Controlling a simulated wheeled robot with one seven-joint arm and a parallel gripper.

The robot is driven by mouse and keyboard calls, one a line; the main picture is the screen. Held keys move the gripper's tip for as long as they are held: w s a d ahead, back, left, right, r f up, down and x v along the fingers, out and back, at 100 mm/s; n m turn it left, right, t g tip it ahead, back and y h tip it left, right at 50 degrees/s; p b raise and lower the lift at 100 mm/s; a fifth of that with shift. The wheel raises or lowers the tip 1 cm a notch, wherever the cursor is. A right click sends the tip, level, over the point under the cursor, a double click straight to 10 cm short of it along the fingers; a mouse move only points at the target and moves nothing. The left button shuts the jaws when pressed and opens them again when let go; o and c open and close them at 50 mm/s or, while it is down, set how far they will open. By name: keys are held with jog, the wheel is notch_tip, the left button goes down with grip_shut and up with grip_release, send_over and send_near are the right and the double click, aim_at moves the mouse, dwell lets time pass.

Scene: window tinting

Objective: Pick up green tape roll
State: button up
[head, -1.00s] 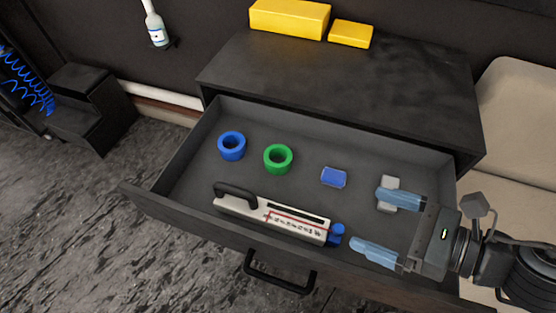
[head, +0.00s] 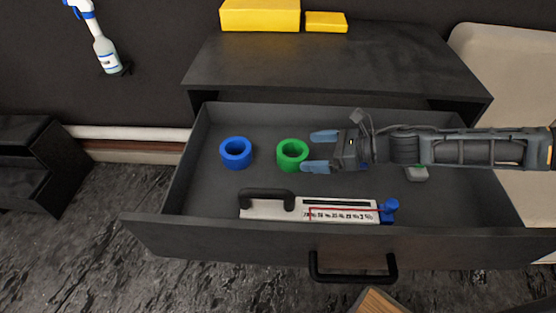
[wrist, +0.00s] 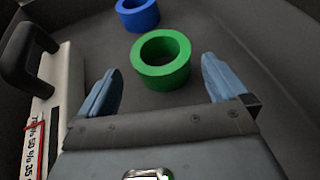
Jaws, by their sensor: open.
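The green tape roll (head: 292,148) lies flat in the open drawer, right of the blue tape roll (head: 235,147). My gripper (head: 314,151) is open just right of the green roll, its two blue fingers pointing left toward it. In the wrist view, the green roll (wrist: 161,52) lies just beyond my open fingertips (wrist: 161,78), roughly centred between them. Nothing is held. I cannot tell whether a fingertip touches the roll.
The drawer (head: 180,190) also holds a white tool with a black handle (head: 267,199) along its front, and a small grey-white item (head: 416,174) at right. Yellow boxes (head: 260,15) stand on the cabinet top. A spray bottle (head: 106,53) is on the wall.

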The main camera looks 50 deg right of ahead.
aim_at(303, 152)
jog(key=x, duration=0.6)
jog(key=shift+w+f, duration=0.2)
jog(key=shift+f, duration=0.05)
jog(key=shift+c, duration=0.3)
jog(key=c, duration=0.7)
